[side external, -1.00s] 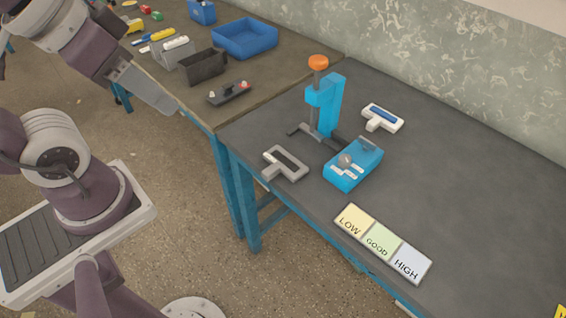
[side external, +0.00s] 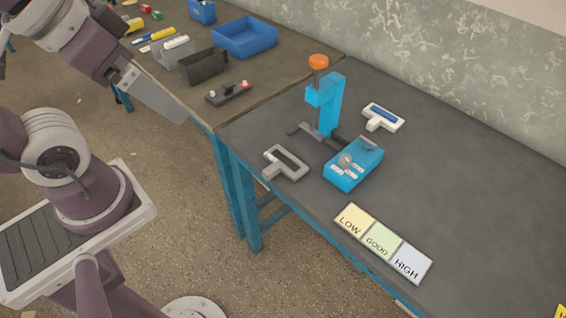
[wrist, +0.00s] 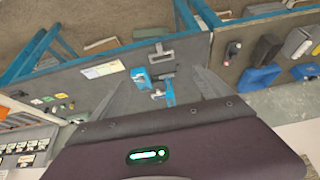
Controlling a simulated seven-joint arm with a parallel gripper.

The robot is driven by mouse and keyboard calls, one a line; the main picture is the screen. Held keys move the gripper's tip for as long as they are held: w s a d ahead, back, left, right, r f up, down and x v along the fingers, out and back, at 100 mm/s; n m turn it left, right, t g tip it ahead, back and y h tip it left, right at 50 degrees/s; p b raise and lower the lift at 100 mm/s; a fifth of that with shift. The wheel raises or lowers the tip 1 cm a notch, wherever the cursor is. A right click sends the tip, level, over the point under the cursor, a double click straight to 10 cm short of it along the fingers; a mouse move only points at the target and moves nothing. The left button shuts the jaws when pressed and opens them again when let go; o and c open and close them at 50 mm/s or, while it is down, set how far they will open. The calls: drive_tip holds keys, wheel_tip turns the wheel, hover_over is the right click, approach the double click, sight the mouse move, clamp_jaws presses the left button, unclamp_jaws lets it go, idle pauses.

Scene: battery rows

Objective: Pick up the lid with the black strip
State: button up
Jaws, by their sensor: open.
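The lid with the black strip (side external: 285,163) is a grey T-shaped piece. It lies on the dark table near its left front edge, left of the blue press. It also shows small in the wrist view (wrist: 161,53). A second, white lid with a blue strip (side external: 383,117) lies farther back, right of the press. My gripper (side external: 184,120) is in the air to the left of the table, well apart from both lids. In the wrist view its fingers (wrist: 160,76) are spread, with nothing held between them.
A blue press (side external: 326,105) with an orange knob stands right behind the black-strip lid, with a blue box (side external: 353,165) beside it. A LOW/GOOD/HIGH card (side external: 383,242) lies at the front. The neighbouring bench holds a blue bin (side external: 245,38) and a black box (side external: 204,66).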

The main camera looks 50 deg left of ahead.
drive_tip(key=shift+o, duration=0.6)
drive_tip(key=w+a+f+n+g+h, duration=0.2)
drive_tip(key=w+f+n+g+h, duration=0.25)
drive_tip(key=w+f, duration=0.4)
drive_tip(key=w+a+f+n+g+h, duration=0.1)
drive_tip(key=w+f+n+g+h, duration=0.35)
drive_tip(key=w, duration=0.65)
drive_tip(key=n+t+h, duration=0.2)
drive_tip(key=n, duration=0.3)
approach(286, 170)
wheel_tip(286, 170, up, 6)
drive_tip(key=s, duration=0.1)
drive_tip(key=f+n, duration=0.1)
drive_tip(key=f, duration=0.1)
drive_tip(key=a+f+n+t+h, duration=0.1)
drive_tip(key=f, duration=0.2)
drive_tip(key=f+n+h, duration=0.1)
drive_tip(key=f+n, duration=0.1)
drive_tip(key=f, duration=0.1)
drive_tip(key=shift+w+a, duration=0.1)
drive_tip(key=shift+a, duration=0.3)
drive_tip(key=shift+h, duration=0.3)
drive_tip(key=x, duration=0.6)
drive_tip(key=shift+d+r, duration=0.1)
drive_tip(key=shift+d, duration=0.45)
drive_tip(key=c, duration=1.2)
